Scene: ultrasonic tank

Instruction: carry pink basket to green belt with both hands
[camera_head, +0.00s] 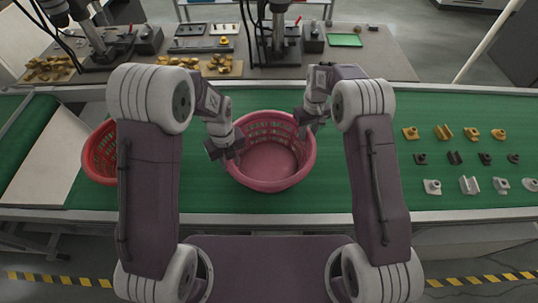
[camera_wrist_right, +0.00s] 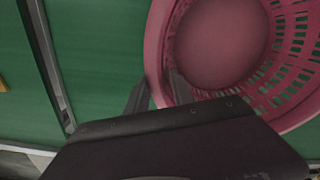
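The pink basket (camera_head: 270,181) is upright and empty on or just above the green belt (camera_head: 340,170), between my two grippers. My left gripper (camera_head: 226,152) is at its left rim in the head view; its fingertips are too hidden to show whether they are closed. My right gripper (camera_head: 310,122) is at its right rim. In the right wrist view, the right gripper (camera_wrist_right: 158,95) has one finger outside and one inside the rim of the pink basket (camera_wrist_right: 163,40), close against the wall on both sides.
A red-orange basket (camera_head: 97,158) stands at the left, partly behind my left arm. Rows of small gold, dark and silver parts (camera_head: 470,157) lie on the belt at the right. A workbench (camera_head: 375,60) with tools and gold parts stands behind the belt.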

